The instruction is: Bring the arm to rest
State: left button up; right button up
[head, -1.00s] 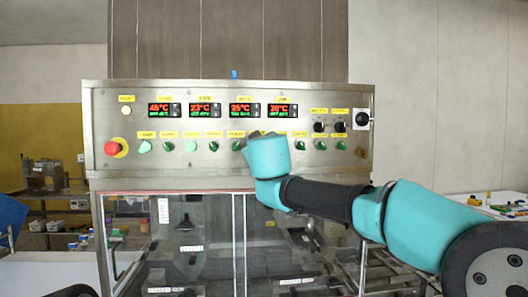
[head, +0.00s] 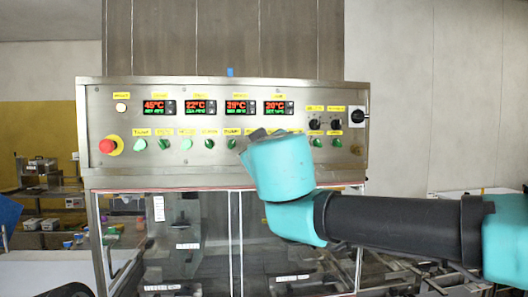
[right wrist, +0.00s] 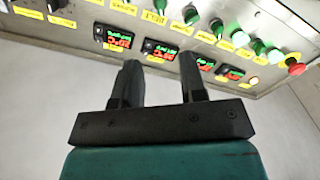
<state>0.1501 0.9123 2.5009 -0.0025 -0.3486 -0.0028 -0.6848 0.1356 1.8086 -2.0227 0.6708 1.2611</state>
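My right arm (head: 400,228) comes in from the right in the head view, in front of the steel control panel (head: 225,95). Its teal wrist hides most of the right gripper (head: 258,134); only dark finger parts show at its upper left. In the right wrist view the right gripper (right wrist: 158,78) has its two black fingers apart with nothing between them. The panel (right wrist: 215,18) appears tilted beyond the fingertips. My left gripper is not in view.
The panel carries a red emergency button (head: 107,146), several green knobs (head: 163,144), red-lit displays (head: 159,107) and black selector knobs (head: 336,125). Below it are clear glass doors (head: 190,240). A pale worktop (head: 45,270) is at left.

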jog(key=shift+s, duration=0.6)
jog(key=shift+f, duration=0.1)
